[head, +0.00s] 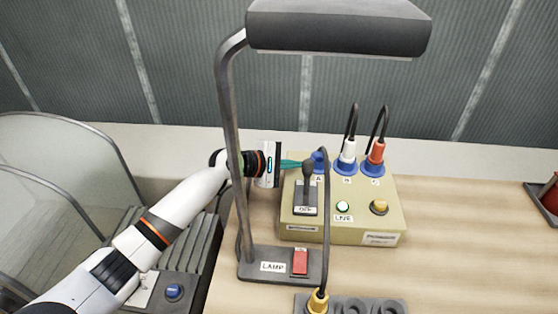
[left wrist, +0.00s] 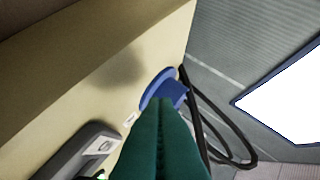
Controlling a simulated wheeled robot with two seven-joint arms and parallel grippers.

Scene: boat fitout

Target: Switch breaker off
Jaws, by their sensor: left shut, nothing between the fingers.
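The breaker is a dark lever (head: 308,172) with a round knob on a grey plate on the yellowish box (head: 362,222). The lever stands up; a small label below seems to read OFF. My left gripper (head: 298,164) has teal fingers, shut and empty, at the box's upper left beside the lever knob; I cannot tell if they touch. In the left wrist view the shut fingers (left wrist: 162,125) cover the lower middle, with a blue socket (left wrist: 158,86) beyond and the grey breaker plate (left wrist: 75,153) at lower left. My right gripper is not in view.
A desk lamp (head: 231,130) rises in front of my left wrist, with a red switch (head: 300,262) on its base. A white plug (head: 348,151) and a red plug (head: 376,152) stand in sockets B and C. A power strip (head: 352,306) lies in front.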

